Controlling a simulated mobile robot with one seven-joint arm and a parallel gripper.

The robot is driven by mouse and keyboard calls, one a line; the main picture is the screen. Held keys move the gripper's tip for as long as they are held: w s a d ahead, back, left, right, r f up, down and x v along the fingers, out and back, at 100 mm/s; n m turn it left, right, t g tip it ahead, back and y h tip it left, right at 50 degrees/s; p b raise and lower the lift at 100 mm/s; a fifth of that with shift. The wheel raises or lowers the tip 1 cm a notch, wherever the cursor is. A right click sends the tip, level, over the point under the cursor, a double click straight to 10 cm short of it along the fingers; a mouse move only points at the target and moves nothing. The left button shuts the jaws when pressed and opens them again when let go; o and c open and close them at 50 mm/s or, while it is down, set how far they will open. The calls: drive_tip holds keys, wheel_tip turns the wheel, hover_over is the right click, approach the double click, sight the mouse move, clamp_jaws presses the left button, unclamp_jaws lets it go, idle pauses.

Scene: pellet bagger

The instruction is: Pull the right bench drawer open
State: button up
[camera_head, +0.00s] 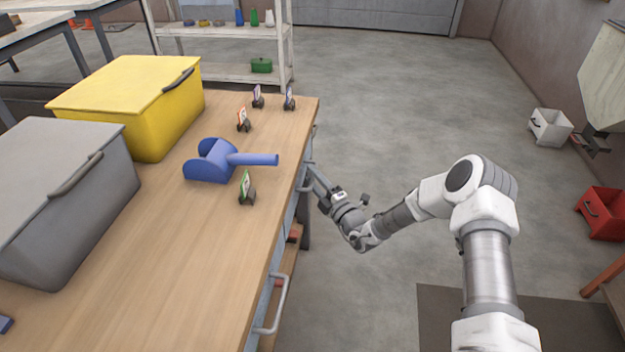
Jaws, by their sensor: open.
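The wooden workbench (215,275) fills the left, with its drawer fronts facing right. A near drawer handle (276,306) shows at the bottom, and a farther drawer handle (306,180) shows beyond it, at the far part of the bench front. My gripper (314,174) is open at this farther handle, just off the bench edge. The fingers are small and partly merge with the handle, so I cannot tell whether they are around it or only beside it. The drawer fronts look closed, though mostly hidden under the bench top.
On the bench stand a grey bin (60,190), a yellow bin (135,100), a blue scoop (215,160) and several small card holders (246,190). The floor (400,100) right of the bench is clear. A red bin (604,213) and white bin (550,127) stand far right.

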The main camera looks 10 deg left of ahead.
drive_tip(key=shift+w+a, duration=0.1)
clamp_jaws()
idle(1.4)
